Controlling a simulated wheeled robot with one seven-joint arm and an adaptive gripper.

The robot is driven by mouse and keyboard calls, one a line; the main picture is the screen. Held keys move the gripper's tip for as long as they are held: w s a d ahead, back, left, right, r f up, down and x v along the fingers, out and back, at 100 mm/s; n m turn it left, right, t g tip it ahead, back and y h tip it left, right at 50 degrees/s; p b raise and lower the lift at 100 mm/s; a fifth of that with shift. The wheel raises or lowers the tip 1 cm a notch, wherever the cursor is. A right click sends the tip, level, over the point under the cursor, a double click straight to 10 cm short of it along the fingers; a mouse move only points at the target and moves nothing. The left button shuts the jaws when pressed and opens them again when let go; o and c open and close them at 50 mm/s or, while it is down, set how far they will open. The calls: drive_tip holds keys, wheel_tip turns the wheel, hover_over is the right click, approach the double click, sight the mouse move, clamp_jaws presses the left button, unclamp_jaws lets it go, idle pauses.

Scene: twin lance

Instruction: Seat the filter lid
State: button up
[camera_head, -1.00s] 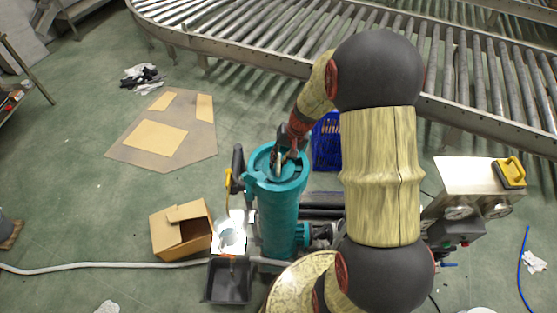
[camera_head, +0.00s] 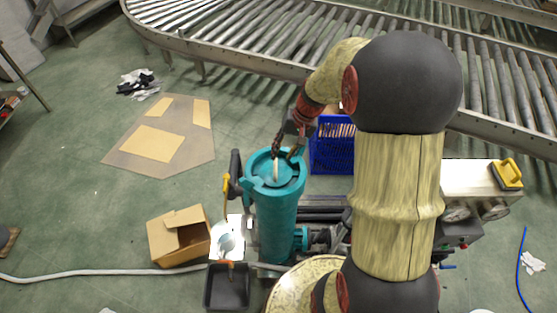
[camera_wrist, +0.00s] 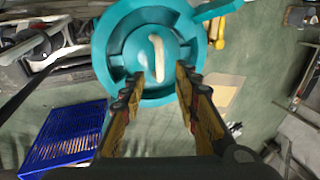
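The teal filter lid (camera_head: 270,172) with its cream handle (camera_head: 276,170) lies in the top opening of the upright teal filter housing (camera_head: 277,220). In the wrist view the round lid (camera_wrist: 137,57) sits inside the housing's wider ring, with the cream handle (camera_wrist: 157,60) across its middle. I cannot tell whether it is fully down. My gripper (camera_head: 285,153) is above the far side of the lid. Its two fingers stand apart in the wrist view (camera_wrist: 160,75), with nothing between them but the view of the lid and handle.
A blue crate (camera_head: 332,145) stands behind the housing, near the roller conveyor (camera_head: 240,40). A cardboard box (camera_head: 178,237) and a dark bin (camera_head: 228,287) are at left. A steel control box (camera_head: 465,180) is at right. Cardboard sheets lie on open floor.

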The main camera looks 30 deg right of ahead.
drive_tip(key=v, duration=0.3)
drive_tip(key=shift+s+d+r, duration=0.1)
drive_tip(key=shift+r, duration=0.3)
drive_tip(key=s+a+r+n+t+h+b, duration=0.1)
drive_tip(key=s+a+r+n+b, duration=0.1)
drive_tip(key=s+a+r, duration=0.4)
drive_tip(key=s+a+r+n+t+h+b, duration=0.1)
drive_tip(key=s+a+r+n, duration=0.3)
drive_tip(key=s+a, duration=0.7)
drive_tip(key=shift+s+r+n+t+h+b, duration=0.35)
drive_tip(key=shift+r+t+b, duration=0.3)
drive_tip(key=shift+r, duration=0.35)
